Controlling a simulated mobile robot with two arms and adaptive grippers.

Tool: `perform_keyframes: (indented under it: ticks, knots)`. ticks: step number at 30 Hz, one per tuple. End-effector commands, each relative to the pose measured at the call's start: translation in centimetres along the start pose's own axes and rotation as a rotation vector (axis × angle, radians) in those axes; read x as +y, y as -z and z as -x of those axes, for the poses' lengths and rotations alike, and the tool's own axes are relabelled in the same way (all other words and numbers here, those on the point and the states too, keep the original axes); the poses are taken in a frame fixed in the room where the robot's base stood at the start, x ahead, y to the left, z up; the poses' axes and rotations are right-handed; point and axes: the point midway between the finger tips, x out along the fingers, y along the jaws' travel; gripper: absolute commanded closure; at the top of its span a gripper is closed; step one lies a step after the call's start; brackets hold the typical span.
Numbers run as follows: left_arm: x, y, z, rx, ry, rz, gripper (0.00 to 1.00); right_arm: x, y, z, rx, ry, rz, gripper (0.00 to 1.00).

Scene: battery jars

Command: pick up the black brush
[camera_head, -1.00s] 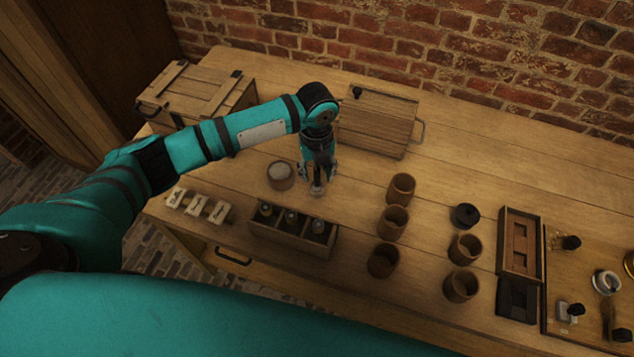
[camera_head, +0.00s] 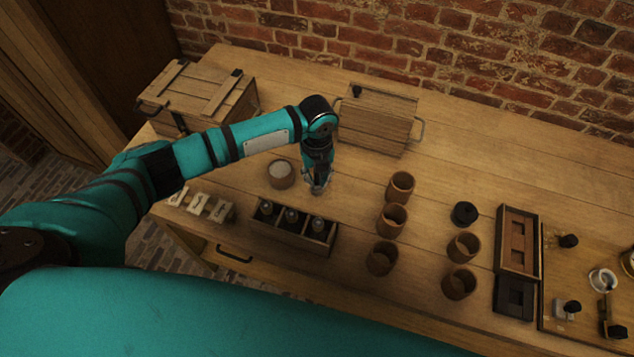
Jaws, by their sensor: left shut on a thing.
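My left gripper (camera_head: 318,188) is low over the table, right of a round pot with pale contents (camera_head: 281,174) and behind a wooden rack (camera_head: 290,238). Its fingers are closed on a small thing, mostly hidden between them. I cannot tell from this view whether that thing is the black brush. No other item can be surely made out as the black brush; the small black-topped items at the far right are too small to tell. My right gripper is not in view.
The rack holds several dark bottles. Several brown cups (camera_head: 391,217) and a black round jar (camera_head: 465,213) stand to the right. A wooden box with handles (camera_head: 377,120) is behind the gripper, a crate (camera_head: 196,100) at back left. The back right table is clear.

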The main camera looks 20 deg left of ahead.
Motion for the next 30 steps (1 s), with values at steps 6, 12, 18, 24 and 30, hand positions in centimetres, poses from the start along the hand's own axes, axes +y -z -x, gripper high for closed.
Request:
perform_keyframes:
  ticks: [6,12,18,24,30]
  knots:
    - [-0.1,-0.1,0.3,-0.001,0.002,0.000,1.00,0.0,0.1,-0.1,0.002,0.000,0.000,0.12]
    - [-0.2,-0.1,3.2,-0.004,0.006,-0.002,1.00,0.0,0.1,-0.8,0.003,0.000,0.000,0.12]
    - [-0.1,-0.1,7.2,-0.004,0.004,-0.001,1.00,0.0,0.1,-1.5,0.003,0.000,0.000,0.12]
    - [-0.1,-0.1,9.7,-0.001,0.002,0.000,1.00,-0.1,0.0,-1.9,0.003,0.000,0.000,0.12]
    - [0.0,0.0,10.1,0.001,0.001,0.001,1.00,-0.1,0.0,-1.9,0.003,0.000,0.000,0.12]
